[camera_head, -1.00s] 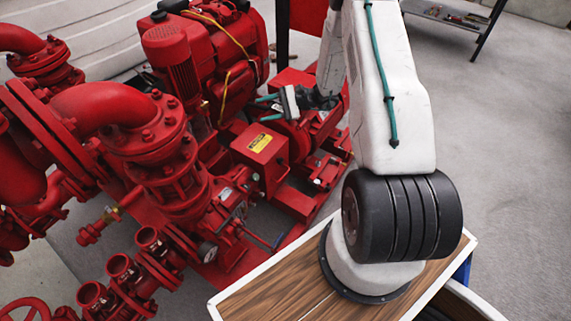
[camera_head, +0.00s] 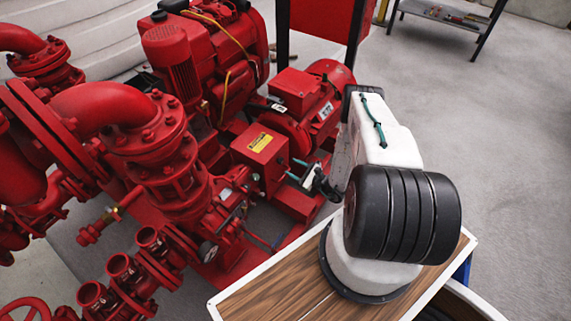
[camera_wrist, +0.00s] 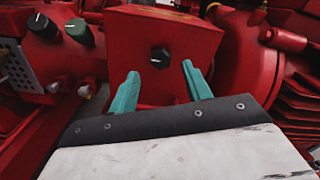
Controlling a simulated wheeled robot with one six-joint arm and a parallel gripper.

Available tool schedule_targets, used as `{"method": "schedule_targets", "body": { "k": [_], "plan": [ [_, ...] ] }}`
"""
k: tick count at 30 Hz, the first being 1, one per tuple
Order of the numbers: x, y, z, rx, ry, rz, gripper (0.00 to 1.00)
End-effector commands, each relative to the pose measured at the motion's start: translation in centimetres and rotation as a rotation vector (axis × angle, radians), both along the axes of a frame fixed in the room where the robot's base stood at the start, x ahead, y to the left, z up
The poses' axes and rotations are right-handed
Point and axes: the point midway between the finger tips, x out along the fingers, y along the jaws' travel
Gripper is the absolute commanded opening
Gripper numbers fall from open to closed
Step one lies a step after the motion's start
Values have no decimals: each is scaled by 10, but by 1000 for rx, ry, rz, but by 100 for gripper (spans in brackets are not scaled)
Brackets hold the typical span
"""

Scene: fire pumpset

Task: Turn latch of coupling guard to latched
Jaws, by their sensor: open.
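The coupling guard (camera_head: 250,139) is a red box with a yellow label, in the middle of the pumpset in the head view. In the wrist view its flat red face (camera_wrist: 203,41) fills the upper middle. The latch (camera_wrist: 160,57) is a small dark knob with a pale mark on that face. My gripper (camera_head: 293,168) is at the guard's right side, with its teal fingers pointing at that face. In the wrist view my gripper (camera_wrist: 160,68) is open and empty, with one finger on each side of the knob. I cannot tell how near the fingertips are. The latch is hidden in the head view.
Two more knobs, one dark (camera_wrist: 40,25) and one green (camera_wrist: 78,31), sit at the upper left of the wrist view. A red motor (camera_head: 305,108) stands behind my gripper. A wooden-topped table (camera_head: 272,292) is under my arm. Open floor lies to the right.

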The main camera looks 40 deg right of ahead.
Motion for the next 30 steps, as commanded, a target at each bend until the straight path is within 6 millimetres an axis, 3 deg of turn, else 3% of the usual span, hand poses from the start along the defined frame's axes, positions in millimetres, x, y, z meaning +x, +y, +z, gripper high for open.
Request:
{"method": "schedule_targets", "body": {
  "k": [9, 19, 20, 24, 30],
  "plan": [
    [39, 15, 0, -1, 0, 3, 49],
    [44, 16, 0, 0, 0, 1, 49],
    [44, 16, 0, 0, 0, 1, 43],
    [44, 16, 0, 0, 0, 1, 4],
    [44, 16, 0, 4, 2, 2, 4]
  ]
}}
